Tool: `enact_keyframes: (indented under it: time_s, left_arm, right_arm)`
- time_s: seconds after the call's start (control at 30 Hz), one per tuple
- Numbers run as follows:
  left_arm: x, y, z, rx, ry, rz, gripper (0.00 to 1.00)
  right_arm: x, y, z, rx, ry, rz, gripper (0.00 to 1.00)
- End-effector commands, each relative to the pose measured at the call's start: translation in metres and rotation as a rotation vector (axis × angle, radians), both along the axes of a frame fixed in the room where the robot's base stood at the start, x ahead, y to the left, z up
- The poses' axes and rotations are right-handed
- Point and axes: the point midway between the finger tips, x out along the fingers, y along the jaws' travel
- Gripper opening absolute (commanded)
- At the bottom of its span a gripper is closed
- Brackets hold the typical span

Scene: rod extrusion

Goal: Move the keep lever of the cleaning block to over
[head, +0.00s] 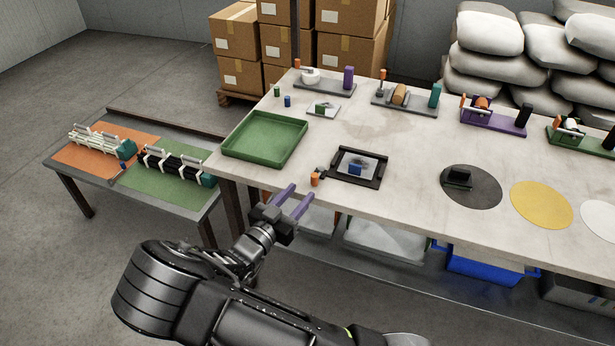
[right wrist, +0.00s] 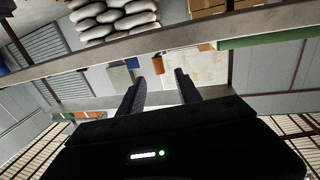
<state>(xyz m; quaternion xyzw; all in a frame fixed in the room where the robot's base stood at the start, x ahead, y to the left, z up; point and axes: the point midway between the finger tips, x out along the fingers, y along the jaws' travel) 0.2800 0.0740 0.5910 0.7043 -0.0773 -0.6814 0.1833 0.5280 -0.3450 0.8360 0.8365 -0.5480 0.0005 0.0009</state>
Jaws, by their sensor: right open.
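A black frame (head: 373,180) with a small blue block (head: 355,169) inside it lies near the front edge of the table. I take it to be the cleaning block, though no label shows. A small lever with an orange end (head: 316,178) stands at its left side. My right gripper (head: 302,191) has purple fingers, open and empty, just off the table's front edge, left of and nearer than the lever. Its fingers also show in the right wrist view (right wrist: 160,82), with a small orange piece (right wrist: 158,64) between and beyond them. My left gripper is out of view.
A green tray (head: 266,139) lies at the table's left. Fixtures with coloured posts (head: 348,77) line the back. Dark (head: 486,197) and yellow (head: 541,205) discs lie right of the frame. A lower side table (head: 112,185) stands at the left.

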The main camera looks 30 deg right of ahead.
Motion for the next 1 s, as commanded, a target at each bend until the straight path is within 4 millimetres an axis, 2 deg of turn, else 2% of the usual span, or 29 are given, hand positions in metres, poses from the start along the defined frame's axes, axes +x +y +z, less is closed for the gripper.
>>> enact_keyframes:
  time_s: [0.43,0.8,1.0]
  left_arm:
    - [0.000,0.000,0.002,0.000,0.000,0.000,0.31]
    - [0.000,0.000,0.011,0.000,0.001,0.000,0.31]
    - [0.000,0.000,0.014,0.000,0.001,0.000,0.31]
  right_arm:
    - [0.002,-0.006,0.001,0.000,0.000,-0.002,0.41]
    - [0.023,-0.055,0.002,-0.002,0.000,-0.001,0.41]
    - [0.031,-0.071,0.001,0.000,-0.001,-0.001,0.41]
